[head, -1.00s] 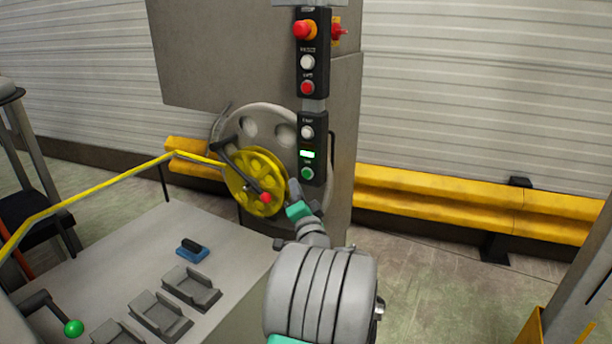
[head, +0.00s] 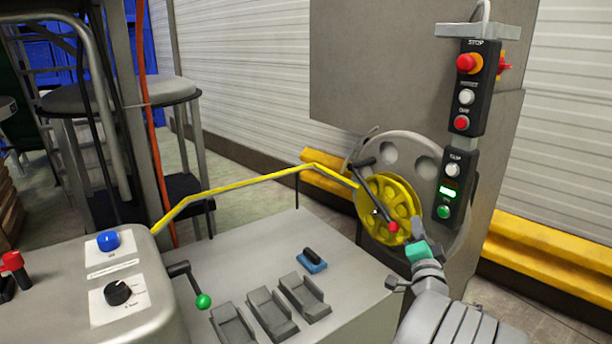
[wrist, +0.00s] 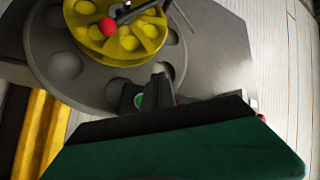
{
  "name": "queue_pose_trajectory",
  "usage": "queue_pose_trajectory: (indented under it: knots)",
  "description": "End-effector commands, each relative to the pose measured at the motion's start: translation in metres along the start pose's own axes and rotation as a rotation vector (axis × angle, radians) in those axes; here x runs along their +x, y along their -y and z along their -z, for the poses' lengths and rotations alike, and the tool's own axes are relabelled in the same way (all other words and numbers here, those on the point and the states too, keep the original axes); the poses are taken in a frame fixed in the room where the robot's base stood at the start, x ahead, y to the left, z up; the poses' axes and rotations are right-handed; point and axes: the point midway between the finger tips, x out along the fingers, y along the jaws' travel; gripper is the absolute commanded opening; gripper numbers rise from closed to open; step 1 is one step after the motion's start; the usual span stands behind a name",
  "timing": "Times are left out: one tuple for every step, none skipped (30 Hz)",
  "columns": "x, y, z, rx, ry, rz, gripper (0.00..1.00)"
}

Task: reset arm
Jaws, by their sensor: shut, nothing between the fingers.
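My arm reaches in from the lower right of the head view. My gripper (head: 417,230) is at its end, just right of the red knob (head: 393,227) on the yellow wheel's crank, as seen in the picture. In the wrist view the dark fingers of my gripper (wrist: 147,90) are small and partly hidden behind the dark and green body in the foreground. The gripper is shut and holds nothing visible. The yellow wheel (wrist: 130,42) and red knob (wrist: 108,27) show beyond it. I cannot tell the gap between gripper and wheel.
A control box (head: 457,187) with buttons and a lit green display hangs right of the wheel. A yellow rail (head: 240,184) runs left over a grey table (head: 240,262). A console with a blue button (head: 108,240) stands at lower left. A yellow barrier (head: 520,250) lines the wall.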

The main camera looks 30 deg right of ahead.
Motion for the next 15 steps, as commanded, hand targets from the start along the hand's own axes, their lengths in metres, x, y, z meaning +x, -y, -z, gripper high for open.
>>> queue_pose_trajectory:
  knots:
    - [0.006,0.021,-0.015,-0.025,0.059,0.006,0.0]
    - [0.009,0.033,-0.03,-0.047,0.108,0.004,0.0]
    - [0.011,0.051,-0.053,-0.087,0.188,0.002,0.0]
    - [0.011,0.067,-0.073,-0.122,0.257,0.0,0.0]
    - [0.008,0.083,-0.095,-0.162,0.333,-0.002,0.0]
    - [0.002,0.104,-0.124,-0.222,0.438,-0.005,0.0]
    - [-0.007,0.12,-0.145,-0.271,0.519,-0.008,0.0]
    - [-0.017,0.135,-0.165,-0.322,0.599,-0.011,0.0]
    - [-0.034,0.154,-0.189,-0.396,0.707,-0.014,0.0]
    - [-0.051,0.168,-0.206,-0.453,0.79,-0.017,0.0]
    - [-0.069,0.181,-0.22,-0.514,0.873,-0.02,0.0]
    - [-0.098,0.198,-0.235,-0.598,0.983,-0.024,0.0]
    - [-0.121,0.209,-0.243,-0.662,1.066,-0.029,0.0]
    - [-0.145,0.22,-0.248,-0.728,1.146,-0.033,0.0]
    - [-0.178,0.231,-0.249,-0.813,1.249,-0.042,0.0]
